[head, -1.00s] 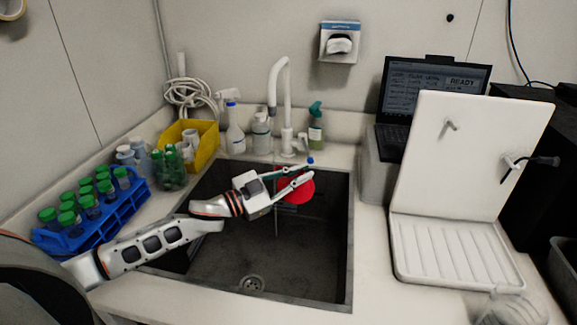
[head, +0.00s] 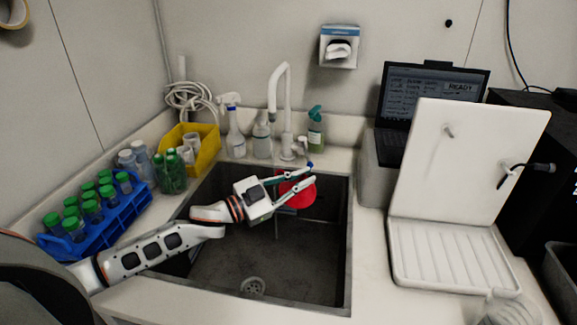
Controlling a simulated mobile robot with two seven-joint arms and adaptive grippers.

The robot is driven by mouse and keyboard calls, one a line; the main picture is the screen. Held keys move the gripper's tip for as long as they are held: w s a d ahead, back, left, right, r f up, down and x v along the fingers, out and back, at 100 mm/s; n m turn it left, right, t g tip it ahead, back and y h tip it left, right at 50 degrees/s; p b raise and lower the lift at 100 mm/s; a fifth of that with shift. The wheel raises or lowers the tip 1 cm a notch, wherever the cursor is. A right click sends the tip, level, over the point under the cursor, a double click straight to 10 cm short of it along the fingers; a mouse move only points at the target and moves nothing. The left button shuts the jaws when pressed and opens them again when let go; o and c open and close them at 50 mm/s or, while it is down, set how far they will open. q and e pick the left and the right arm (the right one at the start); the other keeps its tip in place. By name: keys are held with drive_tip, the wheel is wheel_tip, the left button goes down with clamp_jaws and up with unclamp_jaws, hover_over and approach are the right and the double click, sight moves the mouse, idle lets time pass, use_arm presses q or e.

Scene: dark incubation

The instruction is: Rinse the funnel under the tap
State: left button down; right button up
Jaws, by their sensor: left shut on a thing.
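The red funnel (head: 299,194) is held over the upper right part of the dark sink basin (head: 215,262). My left gripper (head: 311,172) is shut on it, and its fingers cover part of the funnel's upper side. The white tap (head: 287,110) stands behind the sink, its spout curving down to the left. The spout's end is above and left of the funnel in the picture. I cannot tell clearly whether water is reaching the funnel. My right gripper is not in view.
A blue rack (head: 108,230) of green-capped tubes stands left of the sink. A yellow bin (head: 207,150) and bottles (head: 236,140) line the back. A white draining rack (head: 455,262) and laptop (head: 432,95) are on the right. The lower basin is clear around the drain (head: 253,287).

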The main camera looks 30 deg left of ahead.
use_arm(q)
drive_tip(key=shift+s+d+r, duration=1.15)
drive_tip(key=shift+s+r, duration=0.15)
drive_tip(key=shift+r, duration=0.05)
